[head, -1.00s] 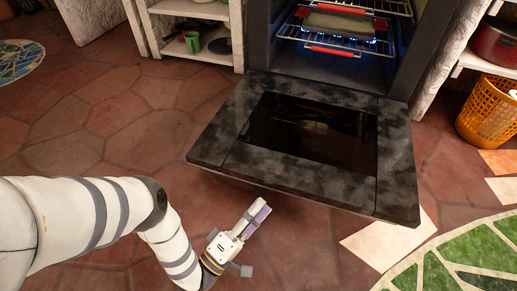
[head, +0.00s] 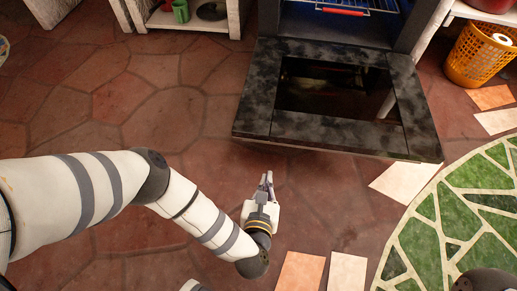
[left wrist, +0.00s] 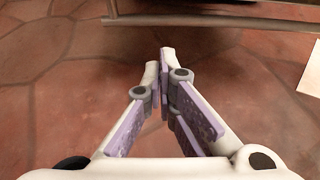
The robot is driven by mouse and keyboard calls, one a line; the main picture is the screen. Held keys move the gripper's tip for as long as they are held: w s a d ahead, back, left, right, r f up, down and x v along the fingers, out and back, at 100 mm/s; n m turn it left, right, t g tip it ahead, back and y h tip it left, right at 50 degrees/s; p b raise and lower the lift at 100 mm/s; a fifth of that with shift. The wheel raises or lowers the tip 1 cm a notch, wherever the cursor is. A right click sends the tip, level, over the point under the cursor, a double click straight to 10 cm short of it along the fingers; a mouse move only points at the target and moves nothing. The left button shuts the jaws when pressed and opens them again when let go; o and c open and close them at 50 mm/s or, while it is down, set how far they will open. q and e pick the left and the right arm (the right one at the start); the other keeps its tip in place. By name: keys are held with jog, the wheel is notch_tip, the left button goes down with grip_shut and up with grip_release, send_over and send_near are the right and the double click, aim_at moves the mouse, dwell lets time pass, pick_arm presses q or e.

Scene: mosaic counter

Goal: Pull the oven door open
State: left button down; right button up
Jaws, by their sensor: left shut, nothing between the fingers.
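The oven door (head: 340,134) hangs folded down, roughly level, in front of the oven (head: 268,18). It has a dark mottled frame and a black glass panel. My left gripper (head: 267,176) is below and in front of the door's near edge in the head view, apart from it. Its fingers are shut and empty; in the left wrist view the fingertips (left wrist: 159,58) are close together. A pale bar (left wrist: 215,22), likely the door handle, crosses the top of that view, beyond the fingertips. My right gripper is not in view.
An oven rack (head: 345,9) shows inside the oven. An orange basket (head: 478,58) stands at the right. A white shelf (head: 193,22) is left of the oven. A green patterned round area (head: 440,215) covers the floor at right. The tiled floor at left is clear.

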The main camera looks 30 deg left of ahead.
pick_arm(q)
jog(key=b+x, duration=0.4)
jog(key=x, duration=0.5)
jog(key=r, duration=0.1)
jog(key=r+p, duration=0.1)
jog(key=r, duration=0.2)
jog(key=shift+w, duration=0.3)
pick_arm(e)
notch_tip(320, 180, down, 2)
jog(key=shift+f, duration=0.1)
pick_arm(q)
notch_tip(320, 180, up, 10)
jog(key=g+p, duration=0.1)
jog(key=p, duration=0.7)
send_over(273, 130)
jog(key=s+d, duration=0.1)
jog(key=s, duration=0.3)
jog(key=shift+w+d, duration=0.2)
jog(key=shift+w, duration=0.05)
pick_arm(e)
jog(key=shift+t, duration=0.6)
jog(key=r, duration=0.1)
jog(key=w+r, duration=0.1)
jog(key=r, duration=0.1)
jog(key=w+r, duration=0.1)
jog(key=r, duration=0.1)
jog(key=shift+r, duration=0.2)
pick_arm(q)
jog(key=shift+f, duration=0.1)
